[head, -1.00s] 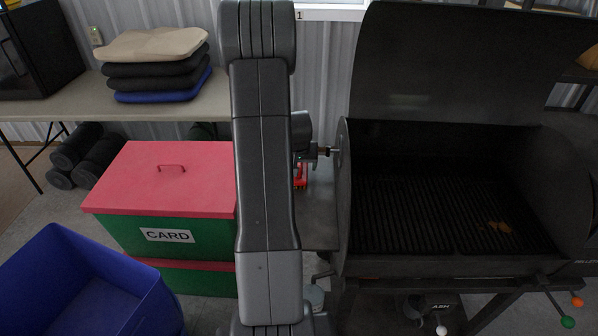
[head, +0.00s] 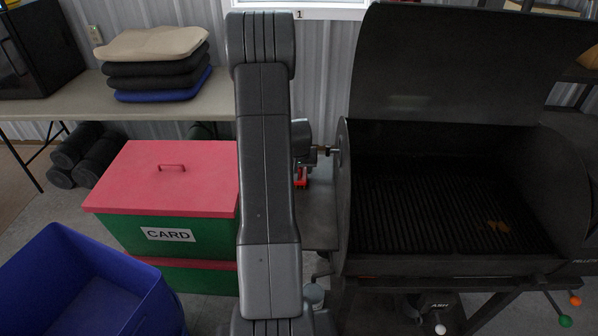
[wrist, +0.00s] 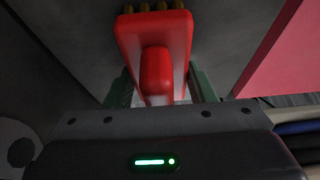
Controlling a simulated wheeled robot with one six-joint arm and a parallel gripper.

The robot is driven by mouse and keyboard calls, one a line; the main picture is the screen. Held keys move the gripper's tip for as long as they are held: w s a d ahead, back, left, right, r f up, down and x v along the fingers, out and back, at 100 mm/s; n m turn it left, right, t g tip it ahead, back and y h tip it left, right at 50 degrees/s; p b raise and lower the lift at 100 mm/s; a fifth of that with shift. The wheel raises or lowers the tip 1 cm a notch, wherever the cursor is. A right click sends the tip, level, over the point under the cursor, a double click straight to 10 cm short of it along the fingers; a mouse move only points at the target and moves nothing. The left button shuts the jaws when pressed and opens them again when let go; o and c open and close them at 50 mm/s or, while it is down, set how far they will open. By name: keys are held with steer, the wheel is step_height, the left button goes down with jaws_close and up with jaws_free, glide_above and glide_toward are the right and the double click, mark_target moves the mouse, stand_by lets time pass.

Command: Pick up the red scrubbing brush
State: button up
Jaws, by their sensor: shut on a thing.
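The red scrubbing brush (wrist: 178,38) is large in the wrist view, with yellowish bristle tufts along its far edge. My gripper (wrist: 158,97) has a finger on each side of the brush's raised handle and is shut on it. In the head view, a small part of the red brush (head: 301,177) shows just right of my arm, over the grey side shelf (head: 320,222) beside the grill. My arm hides most of the gripper there. I cannot tell whether the brush touches the shelf.
The open grill (head: 450,205) stands right of the brush, its side wall close by. A green box with a red lid (head: 160,180), labelled CARD, stands to the left. A blue bin (head: 90,285) is at front left. A table (head: 60,108) with stacked cushions (head: 158,65) stands behind.

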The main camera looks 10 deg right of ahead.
step_height(320, 180, up, 10)
steer(key=shift+b, duration=0.55)
